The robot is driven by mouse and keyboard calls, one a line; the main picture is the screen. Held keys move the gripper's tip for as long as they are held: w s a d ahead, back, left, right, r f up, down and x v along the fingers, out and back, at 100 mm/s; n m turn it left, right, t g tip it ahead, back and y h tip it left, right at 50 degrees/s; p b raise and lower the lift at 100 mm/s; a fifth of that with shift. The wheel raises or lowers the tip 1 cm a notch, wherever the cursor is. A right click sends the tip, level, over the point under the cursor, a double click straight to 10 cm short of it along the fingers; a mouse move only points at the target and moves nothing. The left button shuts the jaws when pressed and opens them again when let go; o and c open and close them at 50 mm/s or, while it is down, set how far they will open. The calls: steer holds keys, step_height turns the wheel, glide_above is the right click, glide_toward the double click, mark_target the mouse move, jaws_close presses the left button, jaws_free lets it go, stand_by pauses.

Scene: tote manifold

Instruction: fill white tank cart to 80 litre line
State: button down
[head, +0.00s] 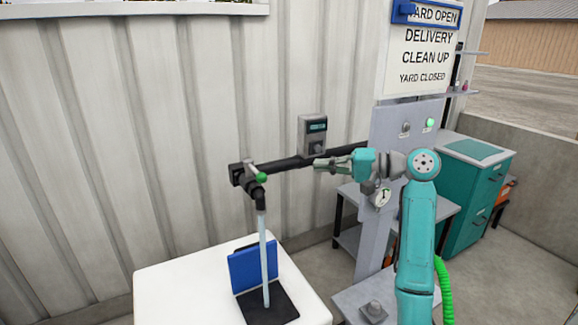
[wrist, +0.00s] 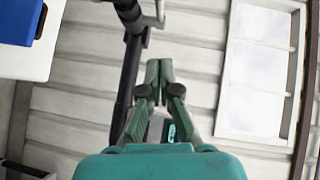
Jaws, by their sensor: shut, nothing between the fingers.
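The white tank cart (head: 180,290) stands at the lower left of the head view. Its blue lid (head: 252,268) is raised beside a black opening (head: 268,306). A pale blue stream of water (head: 265,250) runs from the spout (head: 259,198) down into the opening. The tap's lever with a green knob (head: 261,177) is on the dark pipe. A grey meter (head: 311,133) with a small display sits above the pipe; its reading is too small to read. My gripper (head: 318,164) is shut and empty, right of the tap, close to the pipe below the meter. Its shut fingers show in the wrist view (wrist: 159,70). No litre line is visible.
A grey panel (head: 398,145) with a green lamp (head: 430,123) and a gauge (head: 381,197) stands right of the tap. A teal cabinet (head: 470,185) is behind my arm. A sign (head: 428,45) hangs above. Corrugated wall closes the back.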

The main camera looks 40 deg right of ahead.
glide_toward(254, 170)
steer(key=w+d, duration=0.2)
steer(key=w, duration=0.1)
steer(key=shift+w+a+f, duration=0.25)
steer(key=shift+w+a, duration=0.05)
steer(key=shift+a, duration=0.3)
steer(key=shift+w+a+f, duration=0.25)
steer(key=shift+w+a, duration=0.1)
steer(key=shift+a, duration=0.3)
steer(key=shift+w+a+f, duration=0.25)
steer(key=shift+w+a, duration=0.05)
steer(key=shift+a, duration=0.3)
steer(key=shift+a, duration=0.1)
